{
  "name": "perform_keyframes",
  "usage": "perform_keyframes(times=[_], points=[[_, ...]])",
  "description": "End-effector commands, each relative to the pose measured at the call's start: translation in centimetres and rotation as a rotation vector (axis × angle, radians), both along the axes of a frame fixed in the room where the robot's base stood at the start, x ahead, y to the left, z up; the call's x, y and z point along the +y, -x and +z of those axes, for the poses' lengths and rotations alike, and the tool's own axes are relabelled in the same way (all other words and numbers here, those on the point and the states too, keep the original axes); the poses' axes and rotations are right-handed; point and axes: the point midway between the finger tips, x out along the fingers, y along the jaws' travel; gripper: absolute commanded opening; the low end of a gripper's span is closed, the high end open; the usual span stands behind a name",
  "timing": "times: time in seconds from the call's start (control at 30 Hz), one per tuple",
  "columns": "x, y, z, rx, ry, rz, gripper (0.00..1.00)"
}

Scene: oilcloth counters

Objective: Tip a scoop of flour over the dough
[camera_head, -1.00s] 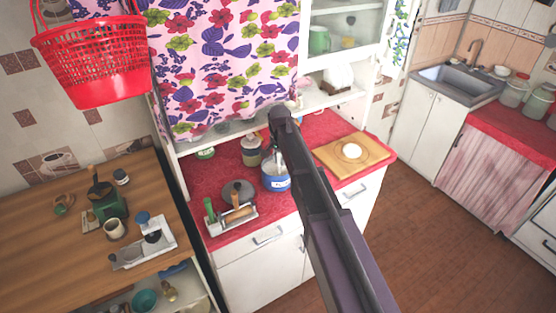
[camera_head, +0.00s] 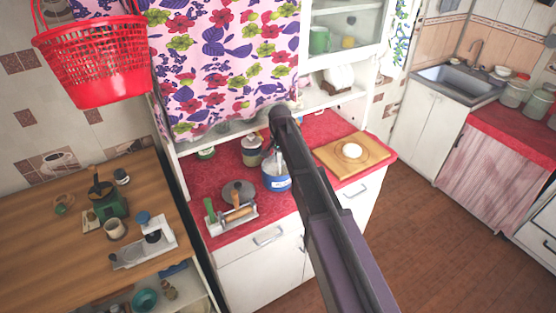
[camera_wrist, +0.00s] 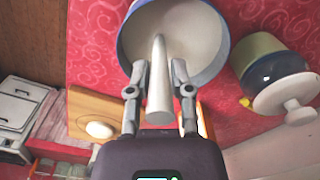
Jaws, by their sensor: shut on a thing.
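My gripper (camera_wrist: 159,72) is shut on the pale handle of the scoop (camera_wrist: 159,98). The handle runs into the mouth of a blue tin (camera_wrist: 206,80) with a pale inside; the scoop's bowl cannot be made out. In the head view the blue tin (camera_head: 276,183) stands on the red counter, partly behind my arm, which hides most of the gripper. The dough (camera_head: 351,151), a round white lump, lies on a wooden board (camera_head: 330,158) to the right of the tin. The dough (camera_wrist: 99,130) also shows at the lower left of the wrist view.
A jar (camera_wrist: 266,62) with a white-knobbed lid stands close beside the tin. A rack (camera_head: 232,219) with wooden-handled tools is at the front left of the red counter (camera_head: 214,176). Some counter between tin and board is clear.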

Motion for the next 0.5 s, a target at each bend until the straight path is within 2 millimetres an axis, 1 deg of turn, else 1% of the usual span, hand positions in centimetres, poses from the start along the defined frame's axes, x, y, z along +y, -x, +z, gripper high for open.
perform_keyframes(times=[0.5], points=[[-0.1,0.0,3.6,0.000,0.000,-0.001,0.00]])
